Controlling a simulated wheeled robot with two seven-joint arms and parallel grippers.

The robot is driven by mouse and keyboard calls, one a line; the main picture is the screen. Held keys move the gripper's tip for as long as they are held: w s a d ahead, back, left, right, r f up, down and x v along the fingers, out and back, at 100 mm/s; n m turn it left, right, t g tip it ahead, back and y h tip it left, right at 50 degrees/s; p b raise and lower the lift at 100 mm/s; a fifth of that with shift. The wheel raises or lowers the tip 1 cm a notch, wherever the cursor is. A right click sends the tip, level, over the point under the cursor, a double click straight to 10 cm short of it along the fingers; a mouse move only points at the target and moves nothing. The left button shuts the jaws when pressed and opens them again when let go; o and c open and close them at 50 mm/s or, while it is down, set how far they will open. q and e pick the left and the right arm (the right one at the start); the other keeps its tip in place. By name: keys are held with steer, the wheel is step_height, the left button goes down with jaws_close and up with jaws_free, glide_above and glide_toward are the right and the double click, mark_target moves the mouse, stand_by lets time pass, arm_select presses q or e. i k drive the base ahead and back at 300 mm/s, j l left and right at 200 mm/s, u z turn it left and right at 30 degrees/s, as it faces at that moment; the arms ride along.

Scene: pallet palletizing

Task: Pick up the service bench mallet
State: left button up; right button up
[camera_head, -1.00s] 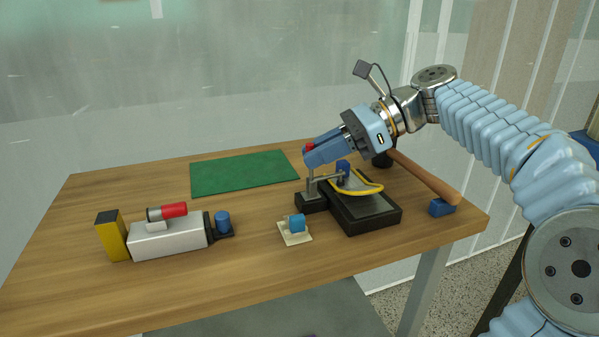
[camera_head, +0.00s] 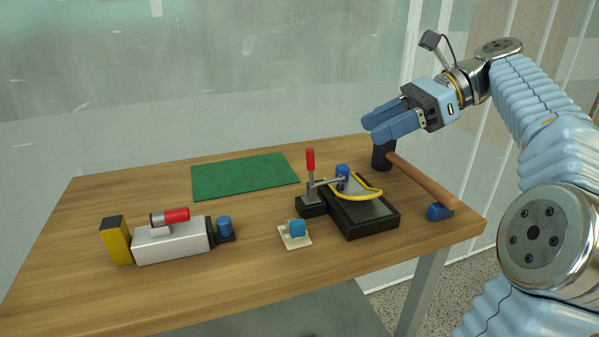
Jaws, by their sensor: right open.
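The mallet lies at the right end of the wooden bench. Its brown wooden handle (camera_head: 425,182) slants down toward the front right, and its black head (camera_head: 381,155) is at the back. The handle's front end is at a small blue block (camera_head: 439,211). My right gripper (camera_head: 368,128) is open and empty, with its blue fingers pointing left, above and in front of the view of the mallet head. The fingers appear apart from the mallet. My left gripper is not in view.
A black clamp fixture (camera_head: 365,217) with a red-tipped upright lever (camera_head: 310,160) and yellow curved part stands left of the handle. A green mat (camera_head: 245,176), a small blue-topped piece (camera_head: 297,229) and a grey device (camera_head: 172,243) with a yellow end lie farther left. The bench's front middle is clear.

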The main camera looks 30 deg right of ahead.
mark_target(384, 156)
steer(key=k, duration=1.5)
